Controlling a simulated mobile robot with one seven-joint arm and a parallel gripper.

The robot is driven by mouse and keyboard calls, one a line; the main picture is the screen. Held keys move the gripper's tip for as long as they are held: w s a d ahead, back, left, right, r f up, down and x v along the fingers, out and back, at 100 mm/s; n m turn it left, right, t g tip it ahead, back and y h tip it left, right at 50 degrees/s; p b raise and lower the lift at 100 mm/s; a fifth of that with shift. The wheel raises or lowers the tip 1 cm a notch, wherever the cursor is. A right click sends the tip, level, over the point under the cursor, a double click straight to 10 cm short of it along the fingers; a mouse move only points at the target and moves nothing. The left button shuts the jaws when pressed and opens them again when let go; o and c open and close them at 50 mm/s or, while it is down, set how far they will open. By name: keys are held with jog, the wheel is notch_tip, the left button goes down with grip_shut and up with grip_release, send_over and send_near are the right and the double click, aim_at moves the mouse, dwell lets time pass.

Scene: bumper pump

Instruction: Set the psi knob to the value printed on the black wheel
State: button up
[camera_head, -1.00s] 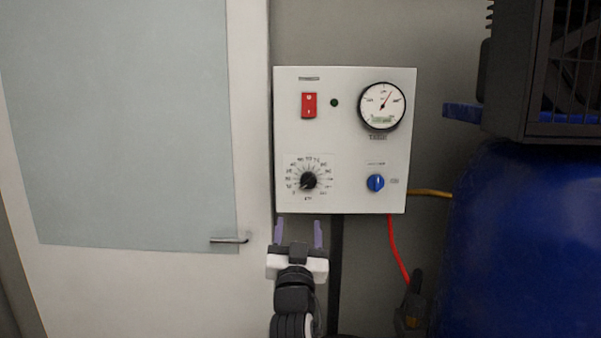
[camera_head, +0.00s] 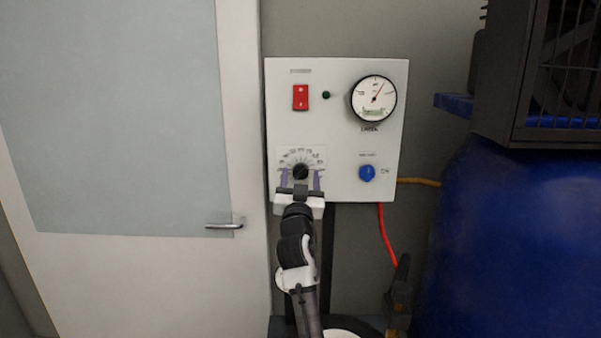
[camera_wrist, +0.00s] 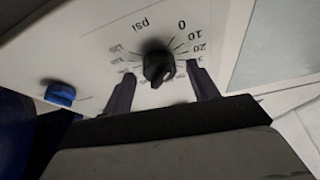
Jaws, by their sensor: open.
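The black psi knob (camera_head: 300,171) sits on its numbered dial at the lower left of the white panel (camera_head: 340,80). In the wrist view the knob (camera_wrist: 158,66) shows upside down, with "psi" and numbers such as 0, 10 and 20 around it. My gripper (camera_head: 300,180) is open, with one purple finger on each side of the knob. In the wrist view the fingers (camera_wrist: 162,85) stand apart with the knob between them; I see gaps on both sides. The lower dial is hidden by my gripper in the head view. No black wheel with a printed value is recognizable.
The panel also holds a red switch (camera_head: 300,97), a round gauge (camera_head: 373,98) and a blue knob (camera_head: 367,173), which also shows in the wrist view (camera_wrist: 60,94). A door with a handle (camera_head: 225,225) is at left. A blue tank (camera_head: 500,240) stands at right.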

jog(key=shift+w, duration=0.2)
jog(key=c, duration=1)
jog(key=shift+f+m+b, duration=0.1)
jog(key=shift+m+b, duration=0.2)
jog(key=shift+b, duration=0.2)
